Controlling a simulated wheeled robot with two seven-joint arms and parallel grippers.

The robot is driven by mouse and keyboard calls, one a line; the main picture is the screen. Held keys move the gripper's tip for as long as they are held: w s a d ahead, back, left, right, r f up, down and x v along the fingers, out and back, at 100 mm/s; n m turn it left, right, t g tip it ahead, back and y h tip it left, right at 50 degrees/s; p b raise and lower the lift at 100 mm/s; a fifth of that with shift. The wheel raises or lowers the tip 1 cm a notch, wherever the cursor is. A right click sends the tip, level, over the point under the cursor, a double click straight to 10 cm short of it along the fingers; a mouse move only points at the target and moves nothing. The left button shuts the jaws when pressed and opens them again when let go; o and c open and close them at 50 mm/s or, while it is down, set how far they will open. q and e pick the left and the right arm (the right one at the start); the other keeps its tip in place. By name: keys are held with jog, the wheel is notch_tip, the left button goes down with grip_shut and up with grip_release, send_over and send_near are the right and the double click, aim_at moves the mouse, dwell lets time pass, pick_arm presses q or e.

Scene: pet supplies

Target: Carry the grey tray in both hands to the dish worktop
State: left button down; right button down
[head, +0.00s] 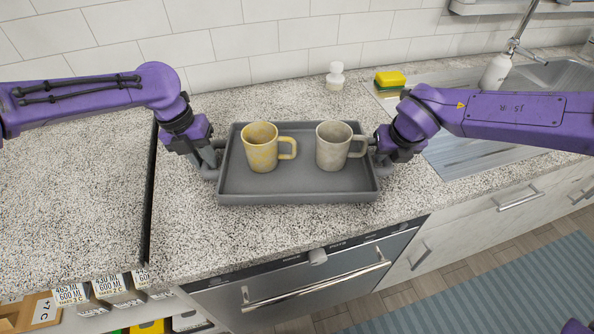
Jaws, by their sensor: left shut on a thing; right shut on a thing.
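The grey tray (290,191) is level at the speckled worktop (275,238), above the dishwasher front. I cannot tell whether it rests on the surface or hangs just above it. A yellow mug (260,152) and a beige-grey mug (331,148) stand upright in the tray, both handles to the right. My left gripper (212,158) is shut on the tray's left side. My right gripper (378,154) is shut on its right side. The fingertips are partly hidden by the wrists and tray ends.
Yellow and green sponges (390,81) lie near the sink (555,80) at the right. A dark seam (150,195) divides the worktop at the left. The worktop in front of the tray is clear.

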pick_arm(q)
jog(key=c, duration=1.4)
grip_release()
jog(key=shift+f, duration=0.55)
pick_arm(e)
jog(key=c, duration=1.4)
grip_release()
jog(key=shift+f, duration=0.5)
pick_arm(q)
jog(key=o, duration=0.4)
jog(key=shift+r, duration=0.2)
pick_arm(e)
jog(key=o, duration=0.4)
jog(key=shift+r, duration=0.2)
pick_arm(q)
jog(key=shift+o, duration=0.2)
pick_arm(e)
jog(key=shift+o, duration=0.2)
pick_arm(q)
jog(key=shift+s+r, duration=0.1)
pick_arm(e)
jog(key=shift+s+r, duration=0.1)
jog(key=shift+r, duration=0.2)
pick_arm(q)
notch_tip(320, 180, up, 12)
jog(key=a, duration=0.2)
jog(key=shift+a, duration=0.2)
pick_arm(e)
jog(key=v, duration=1.1)
jog(key=shift+s+r, duration=0.2)
